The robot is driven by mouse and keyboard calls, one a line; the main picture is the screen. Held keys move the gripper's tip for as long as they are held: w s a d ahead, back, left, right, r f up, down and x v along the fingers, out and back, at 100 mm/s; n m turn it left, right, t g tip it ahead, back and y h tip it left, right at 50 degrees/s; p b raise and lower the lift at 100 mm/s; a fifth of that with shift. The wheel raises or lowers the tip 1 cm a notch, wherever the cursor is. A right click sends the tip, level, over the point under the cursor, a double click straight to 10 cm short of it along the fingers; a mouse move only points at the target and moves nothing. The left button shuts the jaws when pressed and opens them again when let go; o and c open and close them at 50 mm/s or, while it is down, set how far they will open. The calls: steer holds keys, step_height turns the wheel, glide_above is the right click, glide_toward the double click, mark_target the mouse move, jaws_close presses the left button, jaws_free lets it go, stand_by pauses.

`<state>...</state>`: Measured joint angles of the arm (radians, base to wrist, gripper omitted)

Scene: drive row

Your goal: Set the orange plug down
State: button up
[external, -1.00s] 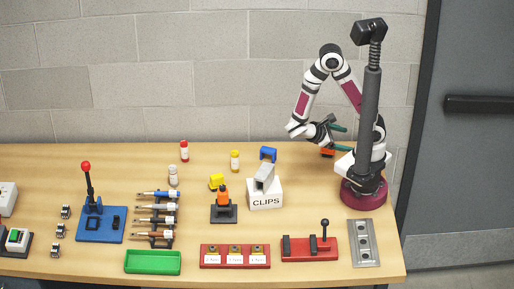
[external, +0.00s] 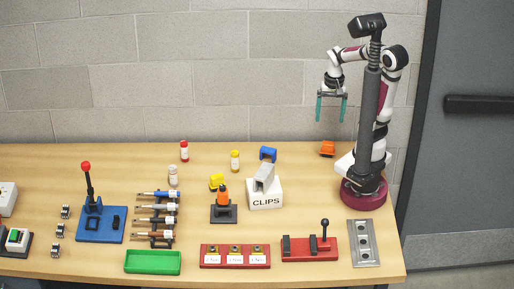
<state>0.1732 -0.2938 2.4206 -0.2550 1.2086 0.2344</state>
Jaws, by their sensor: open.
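The orange plug (external: 328,149) rests on the table near its back edge, to the left of my arm's base. My gripper (external: 331,118) hangs above it with its two green fingers pointing down and spread apart. The gripper is open and empty, clear of the plug.
A white CLIPS box (external: 265,197) holds a grey piece. An orange item (external: 223,196) stands on a black base. A red lever unit (external: 309,248) is in front. The table around the plug is clear.

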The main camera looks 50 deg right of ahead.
mark_target(327, 143)
steer(key=w+d+f+m, duration=0.2)
steer(key=w+d+m, duration=0.15)
steer(key=d, duration=0.25)
steer(key=shift+n+h, duration=0.4)
steer(key=shift+n, duration=0.05)
steer(key=f, duration=1.6)
steer(key=shift+w, duration=0.25)
jaws_close()
